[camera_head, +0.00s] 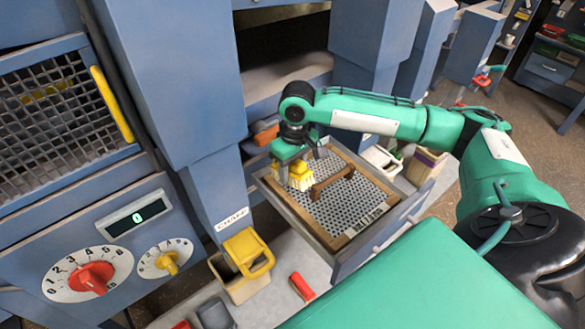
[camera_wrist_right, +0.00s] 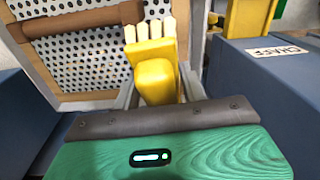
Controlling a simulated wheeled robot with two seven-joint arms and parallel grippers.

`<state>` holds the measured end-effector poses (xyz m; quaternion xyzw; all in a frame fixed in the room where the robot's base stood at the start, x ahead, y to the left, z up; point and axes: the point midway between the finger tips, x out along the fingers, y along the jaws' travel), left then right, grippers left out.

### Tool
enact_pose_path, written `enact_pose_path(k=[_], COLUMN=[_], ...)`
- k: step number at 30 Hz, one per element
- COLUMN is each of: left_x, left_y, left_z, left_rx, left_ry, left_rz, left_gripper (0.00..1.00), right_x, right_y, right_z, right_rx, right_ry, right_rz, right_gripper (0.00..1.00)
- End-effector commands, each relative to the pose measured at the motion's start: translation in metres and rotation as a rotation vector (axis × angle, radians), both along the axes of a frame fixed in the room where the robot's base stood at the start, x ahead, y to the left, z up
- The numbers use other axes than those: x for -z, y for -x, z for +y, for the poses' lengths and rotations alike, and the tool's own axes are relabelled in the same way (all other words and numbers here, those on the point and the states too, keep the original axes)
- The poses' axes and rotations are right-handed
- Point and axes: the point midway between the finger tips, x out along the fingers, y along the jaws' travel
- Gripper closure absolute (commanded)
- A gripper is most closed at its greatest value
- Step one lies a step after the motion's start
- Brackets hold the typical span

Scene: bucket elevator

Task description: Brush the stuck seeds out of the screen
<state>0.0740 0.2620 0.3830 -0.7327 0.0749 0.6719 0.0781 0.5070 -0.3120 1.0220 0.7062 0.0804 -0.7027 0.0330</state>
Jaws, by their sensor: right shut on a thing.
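The screen (camera_head: 345,210) is a perforated grey sheet in a wooden frame, lying in a pulled-out drawer in the head view. It also shows at the upper left of the right wrist view (camera_wrist_right: 80,68). A brown handle (camera_head: 333,182) crosses the sheet. My right gripper (camera_head: 291,160) is shut on a yellow brush with pale bristles (camera_wrist_right: 153,82), over the screen's left side. The brush also shows in the head view (camera_head: 301,177). I cannot tell whether the bristles touch the sheet. Stuck seeds are too small to make out. My left gripper is out of view.
A yellow flap (camera_head: 247,251) hangs below the CHAFF label (camera_head: 231,219), over a wooden box (camera_head: 240,288). A red object (camera_head: 301,287) lies on the pale surface near the drawer. Blue machine columns stand left of and behind the screen. Small bins (camera_head: 382,160) stand beyond it.

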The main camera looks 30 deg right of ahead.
Motion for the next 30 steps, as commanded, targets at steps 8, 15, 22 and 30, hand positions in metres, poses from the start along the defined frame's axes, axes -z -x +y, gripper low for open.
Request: enact_pose_path(k=[8, 15, 22, 30], left_x=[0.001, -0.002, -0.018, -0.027], left_y=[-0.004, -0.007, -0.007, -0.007], left_z=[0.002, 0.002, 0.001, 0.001], left_rx=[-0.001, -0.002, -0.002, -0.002], left_ry=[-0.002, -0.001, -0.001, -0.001], left_rz=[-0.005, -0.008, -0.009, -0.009], left_gripper=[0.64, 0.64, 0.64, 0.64], right_x=[0.005, 0.005, 0.002, 0.004], right_y=[0.002, 0.002, 0.001, -0.001], right_z=[0.002, 0.000, -0.018, -0.034], right_rx=[-0.003, -0.002, 0.000, 0.000], right_ry=[-0.002, -0.002, 0.000, 0.000], right_rz=[0.008, 0.009, 0.009, 0.005], right_gripper=[0.93, 0.93, 0.93, 0.93])
